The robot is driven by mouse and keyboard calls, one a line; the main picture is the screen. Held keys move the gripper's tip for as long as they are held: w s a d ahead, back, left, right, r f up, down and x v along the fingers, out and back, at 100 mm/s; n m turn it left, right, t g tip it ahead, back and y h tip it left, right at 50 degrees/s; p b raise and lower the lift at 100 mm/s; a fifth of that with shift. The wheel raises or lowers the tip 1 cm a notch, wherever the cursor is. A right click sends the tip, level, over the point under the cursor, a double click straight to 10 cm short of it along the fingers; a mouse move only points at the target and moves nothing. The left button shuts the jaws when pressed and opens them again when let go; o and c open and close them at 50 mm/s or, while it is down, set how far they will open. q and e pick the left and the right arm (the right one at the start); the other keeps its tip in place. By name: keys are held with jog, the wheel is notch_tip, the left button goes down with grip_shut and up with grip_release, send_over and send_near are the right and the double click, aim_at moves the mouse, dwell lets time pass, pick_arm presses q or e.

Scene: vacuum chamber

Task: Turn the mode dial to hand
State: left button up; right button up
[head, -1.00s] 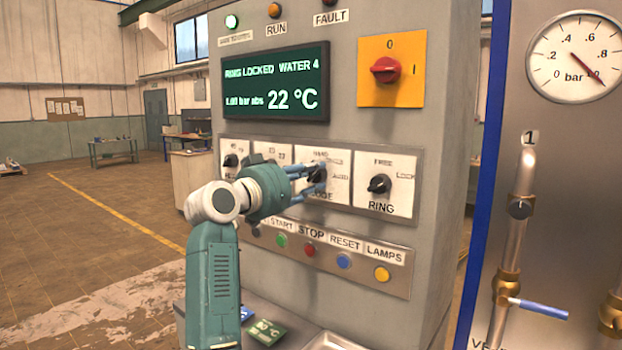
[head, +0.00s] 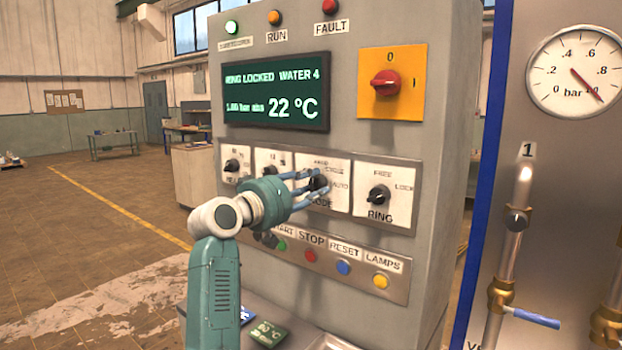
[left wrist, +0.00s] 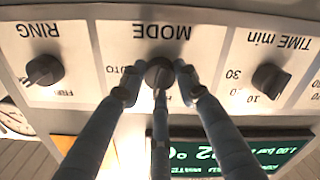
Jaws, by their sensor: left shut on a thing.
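The mode dial (head: 318,183) is a black knob on a white plate, with HAND, CYCLE and AUTO marked around it. It also shows in the left wrist view (left wrist: 159,69), where the lettering is upside down. My left gripper (head: 321,180) has its blue-grey fingers around the knob and is shut on it; in the left wrist view the fingers (left wrist: 157,85) close in from both sides with one from below. The fingers hide part of the dial and the HAND label, so I cannot tell exactly where the pointer stands. My right gripper is not in view.
The ring dial (head: 379,195) is just right of the mode plate, and the time dial (left wrist: 270,79) is on its other side. Below are the stop (head: 310,256), reset (head: 343,267) and lamps (head: 381,281) buttons. A red switch (head: 385,83) and a display (head: 276,92) are above.

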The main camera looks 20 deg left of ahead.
pick_arm(q)
jog(key=shift+d+f+n+p, duration=0.2)
jog(key=shift+f+n+p, duration=0.3)
jog(key=shift+n, duration=0.6)
jog(key=o, duration=1)
jog(key=shift+o, duration=0.8)
jog(key=shift+r, duration=0.25)
